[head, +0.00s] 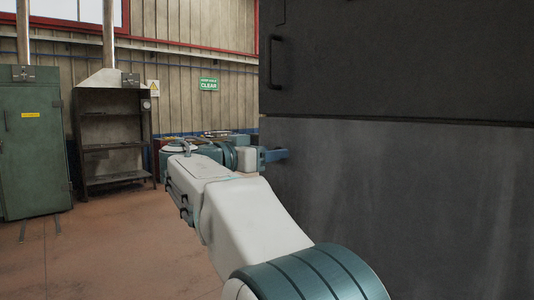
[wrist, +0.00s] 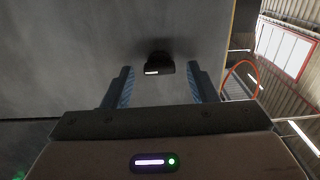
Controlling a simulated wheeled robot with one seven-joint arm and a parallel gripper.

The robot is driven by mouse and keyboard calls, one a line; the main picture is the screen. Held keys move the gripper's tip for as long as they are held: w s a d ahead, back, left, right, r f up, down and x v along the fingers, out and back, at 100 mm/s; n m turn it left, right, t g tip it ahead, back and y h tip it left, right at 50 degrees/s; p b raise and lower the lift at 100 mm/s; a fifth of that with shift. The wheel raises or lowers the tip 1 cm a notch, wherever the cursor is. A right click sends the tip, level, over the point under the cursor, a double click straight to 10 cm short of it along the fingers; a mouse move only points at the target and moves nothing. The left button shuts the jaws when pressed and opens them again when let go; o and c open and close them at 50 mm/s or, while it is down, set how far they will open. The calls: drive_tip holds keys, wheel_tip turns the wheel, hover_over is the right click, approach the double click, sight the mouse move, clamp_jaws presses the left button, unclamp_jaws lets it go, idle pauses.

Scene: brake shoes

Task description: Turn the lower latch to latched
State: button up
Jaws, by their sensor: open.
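In the wrist view a small dark latch (wrist: 159,64) with a pale strip on its end sticks out from a grey panel (wrist: 70,50). My gripper (wrist: 160,82) is open, with one blue finger on each side of the latch and a gap to both. I cannot tell how deep the latch sits between the fingers. In the head view my gripper (head: 274,155) is at the left edge of the large dark cabinet (head: 400,200), beside its lower panel. The latch is hidden there.
A black bar handle (head: 277,62) is on the cabinet's upper panel. An orange cable (wrist: 240,70) loops beside the panel edge. A metal shelf rack (head: 112,140) and a green locker (head: 35,150) stand at the back left. The floor (head: 110,240) left of my arm is clear.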

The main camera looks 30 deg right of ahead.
drive_tip(key=c, duration=1)
drive_tip(key=shift+n, duration=0.3)
drive_tip(key=shift+w+f+n+p, duration=0.1)
drive_tip(key=shift+n+p, duration=0.55)
drive_tip(key=shift+n, duration=3.65)
drive_tip(key=shift+w+f+n+p, duration=0.1)
drive_tip(key=shift+n+p, duration=0.5)
drive_tip(key=shift+n, duration=3.7)
drive_tip(key=o, duration=1)
drive_tip(key=shift+a, duration=0.1)
